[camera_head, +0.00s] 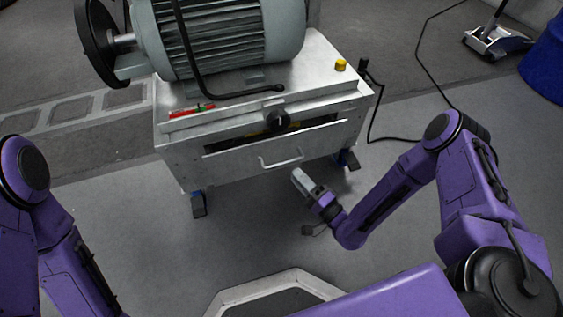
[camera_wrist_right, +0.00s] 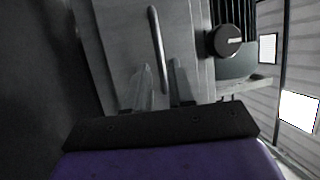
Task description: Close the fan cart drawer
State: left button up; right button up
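The grey metal fan cart (camera_head: 175,165) stands ahead of me, with a large motor-like fan unit (camera_head: 225,40) on top. Its drawer (camera_head: 235,165) is partly pulled out; a dark gap shows above the drawer front. The bar handle (camera_head: 281,163) is on the drawer front and also shows in the right wrist view (camera_wrist_right: 157,45). My right gripper (camera_head: 299,177) is just in front of and below the handle's right end. In the wrist view its fingers (camera_wrist_right: 163,85) are apart, with the handle's end appearing between them; contact cannot be told. My left arm shows at the left edge, its gripper out of frame.
A black knob (camera_head: 277,118) sits above the drawer, and a yellow button (camera_head: 340,65) is on the cart top. A black cable (camera_head: 372,120) runs on the floor at right. A blue barrel (camera_head: 548,65) stands at far right.

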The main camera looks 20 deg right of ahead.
aim_at(284, 162)
jog(key=b+x, duration=0.1)
jog(key=x, duration=0.5)
jog(key=shift+w+f, duration=0.15)
pick_arm(q)
jog(key=shift+s+a+f+m+g, duration=0.5)
jog(key=shift+s+f+m, duration=0.1)
jog(key=shift+m, duration=0.1)
pick_arm(e)
jog(key=shift+w+a, duration=0.15)
jog(key=shift+w, duration=0.1)
